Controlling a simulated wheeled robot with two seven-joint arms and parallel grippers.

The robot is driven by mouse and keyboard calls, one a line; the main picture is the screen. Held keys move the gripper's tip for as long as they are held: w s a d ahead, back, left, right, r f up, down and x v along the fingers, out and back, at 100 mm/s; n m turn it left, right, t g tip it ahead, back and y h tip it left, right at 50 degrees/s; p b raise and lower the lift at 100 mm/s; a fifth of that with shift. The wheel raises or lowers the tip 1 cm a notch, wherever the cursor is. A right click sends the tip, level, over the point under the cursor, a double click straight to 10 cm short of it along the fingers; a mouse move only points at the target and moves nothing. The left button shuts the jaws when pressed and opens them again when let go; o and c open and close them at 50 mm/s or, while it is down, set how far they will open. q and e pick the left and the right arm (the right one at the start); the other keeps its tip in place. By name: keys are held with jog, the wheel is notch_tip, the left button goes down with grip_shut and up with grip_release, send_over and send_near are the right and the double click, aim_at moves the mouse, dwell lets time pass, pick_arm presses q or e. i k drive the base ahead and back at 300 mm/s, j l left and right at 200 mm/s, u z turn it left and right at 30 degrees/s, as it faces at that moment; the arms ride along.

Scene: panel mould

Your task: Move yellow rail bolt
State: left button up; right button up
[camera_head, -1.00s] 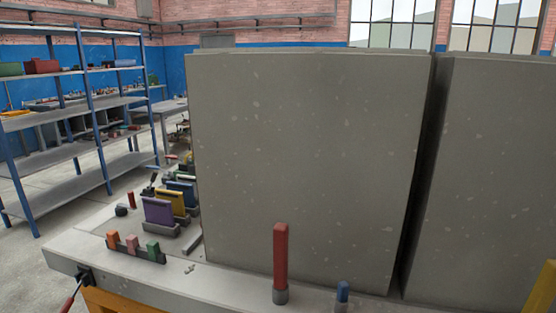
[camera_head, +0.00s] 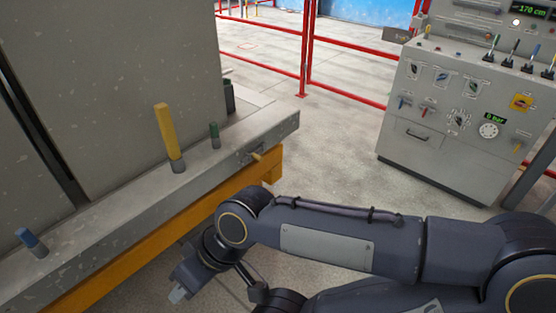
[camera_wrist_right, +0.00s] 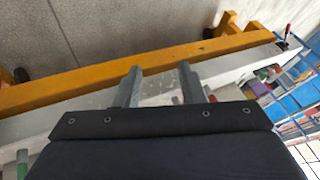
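The yellow rail bolt (camera_head: 167,132) stands upright, slightly tilted in the picture, in a grey socket on the concrete ledge (camera_head: 110,230) in front of the grey panel. A short green bolt (camera_head: 214,134) stands to its right, and a short blue bolt (camera_head: 30,241) is at the far left. My right gripper (camera_head: 178,293) hangs low in front of the ledge, well away from the yellow bolt. The right wrist view shows its two fingers (camera_wrist_right: 160,86) apart with nothing held between them. My left gripper is out of view.
A yellow beam (camera_head: 160,245) runs below the ledge. A grey control cabinet (camera_head: 440,125) with levers and dials stands at the right, and red railings (camera_head: 305,45) are behind. Bare floor (camera_head: 310,150) lies between ledge and cabinet.

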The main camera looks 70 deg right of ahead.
aim_at(255, 155)
jog(key=k+l+z, duration=0.15)
jog(key=k+z, duration=0.25)
jog(key=k+l+z, duration=0.15)
jog(key=z, duration=0.2)
jog(key=k+l+z, duration=0.2)
jog(key=l+z, duration=0.2)
jog(key=z, duration=0.4)
